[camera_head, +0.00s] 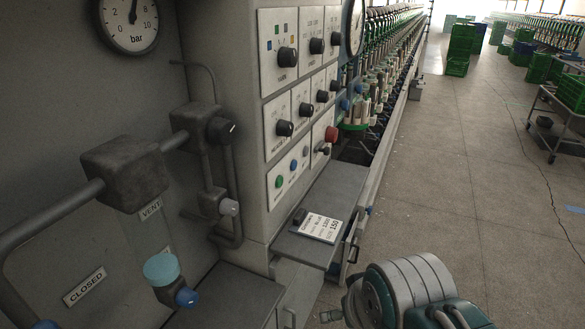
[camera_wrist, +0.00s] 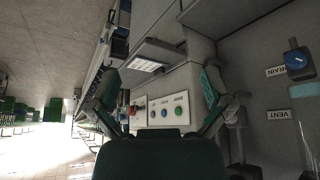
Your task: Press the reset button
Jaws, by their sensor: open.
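A white button panel (camera_head: 288,169) on the machine's grey cabinet carries a green button (camera_head: 279,182), a blue button (camera_head: 293,165) and a grey button (camera_head: 306,152). The labels are too small to read, so I cannot tell which is reset. In the wrist view the same row shows rotated: grey button (camera_wrist: 152,114), blue button (camera_wrist: 165,113) and green button (camera_wrist: 178,111). My gripper (camera_wrist: 160,86) is open and empty, its fingers spread on either side of the panel in that view, apart from it. In the head view my arm is at the lower right, away from the buttons.
A red knob (camera_head: 331,134) and a small lever (camera_head: 323,148) sit beside the buttons, with dark dials (camera_head: 285,128) above. A grey shelf (camera_head: 345,187) with a label card (camera_head: 321,225) juts out below. Pipes and valves (camera_head: 123,172) stand at left.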

